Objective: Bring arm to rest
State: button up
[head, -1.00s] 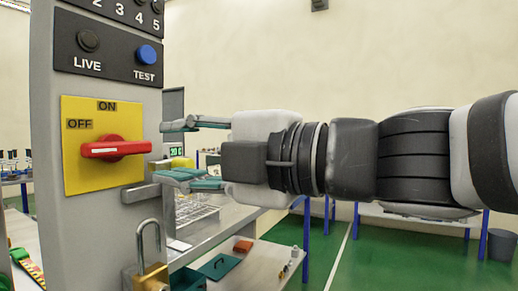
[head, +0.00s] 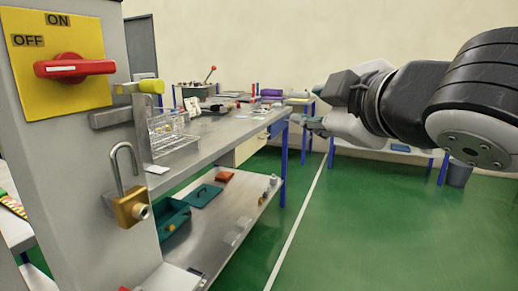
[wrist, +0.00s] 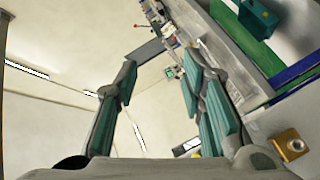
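My gripper (head: 312,124) is at the right of the head view, held in the air in front of the pale wall and apart from the grey cabinet (head: 62,160). In the wrist view my gripper (wrist: 160,62) shows two teal-padded fingers spread apart with nothing between them. My arm reaches in from the right edge of the head view. The red rotary switch (head: 75,67) on its yellow plate (head: 30,30) lies level. The open-shackled brass padlock (head: 131,205) hangs on the cabinet below it.
A metal workbench (head: 215,150) with a wire rack (head: 170,138) stands beside the cabinet. More tables stand along the back wall. The green floor (head: 370,235) at the right is clear.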

jog(key=s+d+f+m+g+h, duration=0.7)
jog(key=s+d+f+m, duration=0.3)
jog(key=d+f, duration=0.4)
jog(key=s+a+f+m+g+y, duration=0.1)
jog(key=s+a+f+m+g, duration=0.25)
jog(key=s, duration=0.55)
jog(key=s+f+m+g+y, duration=0.2)
jog(key=s+f+g, duration=0.35)
jog(key=s, duration=0.25)
notch_tip(320, 180, up, 23)
jog(key=t+p, duration=0.4)
jog(key=p, duration=1.7)
jog(key=shift+t+p, duration=0.4)
